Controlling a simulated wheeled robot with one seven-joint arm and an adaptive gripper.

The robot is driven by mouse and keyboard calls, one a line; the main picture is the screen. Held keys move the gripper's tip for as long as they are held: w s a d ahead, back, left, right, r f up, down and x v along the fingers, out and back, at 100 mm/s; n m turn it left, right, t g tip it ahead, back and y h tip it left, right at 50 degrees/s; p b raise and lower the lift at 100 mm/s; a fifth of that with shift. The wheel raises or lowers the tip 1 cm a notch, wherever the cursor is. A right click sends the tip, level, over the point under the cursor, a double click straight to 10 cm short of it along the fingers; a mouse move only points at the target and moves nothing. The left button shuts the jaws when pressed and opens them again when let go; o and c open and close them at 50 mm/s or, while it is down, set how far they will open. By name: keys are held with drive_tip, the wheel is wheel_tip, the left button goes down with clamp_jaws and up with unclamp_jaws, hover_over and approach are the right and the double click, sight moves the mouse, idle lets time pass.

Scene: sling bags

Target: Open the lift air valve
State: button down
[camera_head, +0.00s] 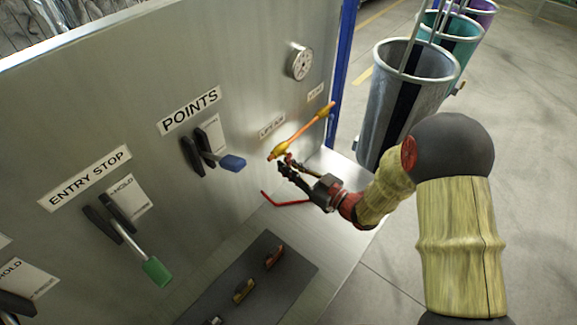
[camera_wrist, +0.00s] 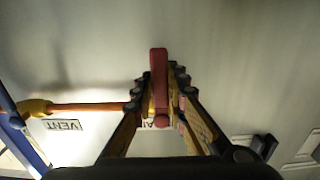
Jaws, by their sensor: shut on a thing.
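The LIFT AIR label (camera_head: 272,126) is on the steel panel. An orange pipe with yellow ends (camera_head: 305,132) runs below it toward the right edge. The red valve lever (camera_wrist: 158,75) stands upright in the middle of the wrist view, between my gripper's fingers. My gripper (camera_head: 284,163) is at the yellow near end of the pipe in the head view, shut on the lever. The wrist view shows the fingers on both sides of the lever (camera_wrist: 160,100). The valve body behind the fingers is mostly hidden.
A VENT label (camera_wrist: 62,125) and a round gauge (camera_head: 299,62) are on the panel. A blue-handled POINTS lever (camera_head: 231,163) and a green-handled ENTRY STOP lever (camera_head: 157,271) stick out to the left. A red bent rod (camera_head: 284,200) is below my gripper. Bins (camera_head: 405,95) stand at right.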

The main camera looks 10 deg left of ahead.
idle(0.5)
drive_tip(key=w+d+r+n+b, duration=0.2)
drive_tip(key=w+r+n+b, duration=0.2)
drive_tip(key=n+b, duration=1.4)
drive_tip(key=b, duration=0.4)
drive_tip(key=shift+w+d+r, duration=0.15)
drive_tip(key=shift+d+r, duration=0.15)
drive_tip(key=shift+r, duration=0.2)
drive_tip(key=c, duration=1.8)
unclamp_jaws()
drive_tip(key=shift+o, duration=0.2)
drive_tip(key=shift+d, duration=0.1)
